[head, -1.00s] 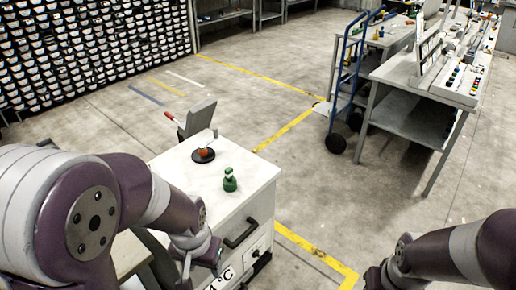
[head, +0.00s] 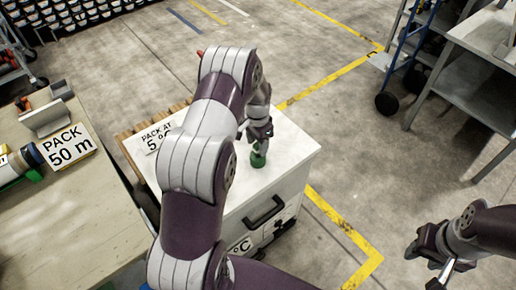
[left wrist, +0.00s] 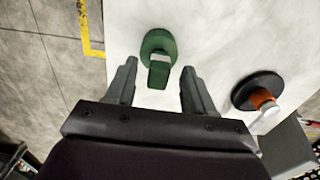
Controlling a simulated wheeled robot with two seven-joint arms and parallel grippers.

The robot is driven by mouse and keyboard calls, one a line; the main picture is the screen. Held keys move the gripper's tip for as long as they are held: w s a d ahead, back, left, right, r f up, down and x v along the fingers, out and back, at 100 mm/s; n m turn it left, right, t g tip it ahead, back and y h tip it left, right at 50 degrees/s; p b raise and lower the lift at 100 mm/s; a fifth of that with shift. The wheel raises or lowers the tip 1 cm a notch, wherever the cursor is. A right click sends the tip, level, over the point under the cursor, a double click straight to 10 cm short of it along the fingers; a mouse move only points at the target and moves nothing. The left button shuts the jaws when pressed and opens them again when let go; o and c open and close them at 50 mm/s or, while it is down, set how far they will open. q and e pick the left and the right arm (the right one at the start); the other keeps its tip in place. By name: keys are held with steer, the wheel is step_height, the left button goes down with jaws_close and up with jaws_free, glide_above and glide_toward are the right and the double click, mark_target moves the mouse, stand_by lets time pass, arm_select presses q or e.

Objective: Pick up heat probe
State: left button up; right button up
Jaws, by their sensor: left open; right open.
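A green piece (head: 258,160) with a round base and an upright block stands on the white cabinet top (head: 292,150); the left wrist view shows it too (left wrist: 157,46). A black disc (left wrist: 246,90) with an orange and white piece (left wrist: 265,102) on it is to its right in that view; my left arm hides it in the head view. I cannot tell which is the heat probe. My left gripper (head: 260,135) is open and empty over the green piece, its fingers (left wrist: 159,72) appearing either side of the block. My right gripper (head: 427,266) is open and empty over the floor.
A bench (head: 75,235) at the left holds a "PACK 50 m" sign (head: 68,147) and a capped tube (head: 18,165). A blue-framed trolley (head: 408,50) and grey table (head: 490,40) stand right. The floor between is clear.

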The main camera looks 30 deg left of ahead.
arm_select(q)
steer(key=shift+d+f, duration=0.15)
steer(key=shift+f, duration=1.25)
jaws_close()
